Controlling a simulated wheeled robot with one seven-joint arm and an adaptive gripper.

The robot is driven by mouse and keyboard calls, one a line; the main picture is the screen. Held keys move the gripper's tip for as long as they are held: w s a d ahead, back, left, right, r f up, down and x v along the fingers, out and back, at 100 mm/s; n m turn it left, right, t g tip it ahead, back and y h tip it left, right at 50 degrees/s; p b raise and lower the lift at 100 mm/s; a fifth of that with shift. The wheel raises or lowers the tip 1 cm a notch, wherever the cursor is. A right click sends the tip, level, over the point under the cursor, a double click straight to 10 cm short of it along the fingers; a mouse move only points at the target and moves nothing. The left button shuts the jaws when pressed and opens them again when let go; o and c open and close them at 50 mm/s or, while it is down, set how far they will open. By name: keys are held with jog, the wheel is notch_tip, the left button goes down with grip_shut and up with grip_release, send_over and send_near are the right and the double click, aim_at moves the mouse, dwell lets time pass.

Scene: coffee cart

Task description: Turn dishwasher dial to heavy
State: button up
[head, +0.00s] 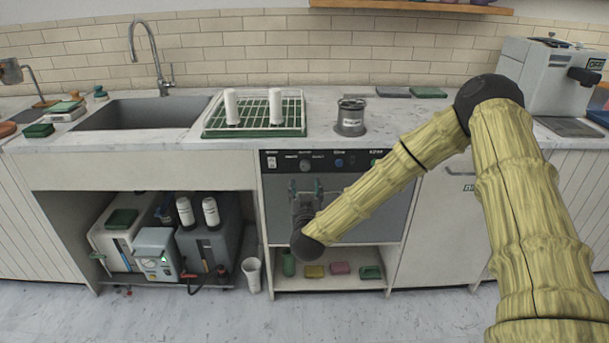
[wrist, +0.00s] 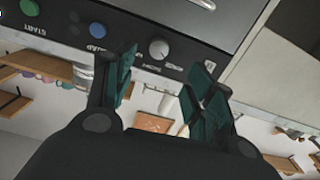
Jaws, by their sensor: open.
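The dishwasher (head: 360,215) stands under the counter, with a dark control panel along its top. Its dial (head: 305,165) is a round grey knob left of the blue button. In the wrist view the dial (wrist: 159,49) shows just beyond the gap between my fingers, with small labels beside it too blurred to read. My gripper (head: 305,186) is open and empty in front of the dishwasher door, just below the dial. In the wrist view the green fingers of my gripper (wrist: 165,82) spread to either side, apart from the dial. I cannot tell which setting the dial points to.
A blue button (head: 339,163) and a green button (head: 375,163) sit right of the dial, the green one partly behind my arm. The counter (head: 320,143) overhangs above, holding a dish rack (head: 210,131) and a metal canister (head: 350,118). A shelf with sponges (head: 314,271) lies below.

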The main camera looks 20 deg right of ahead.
aim_at(305, 168)
jog(key=x, duration=1.1)
jog(key=shift+s, duration=0.1)
jog(key=c, duration=1.1)
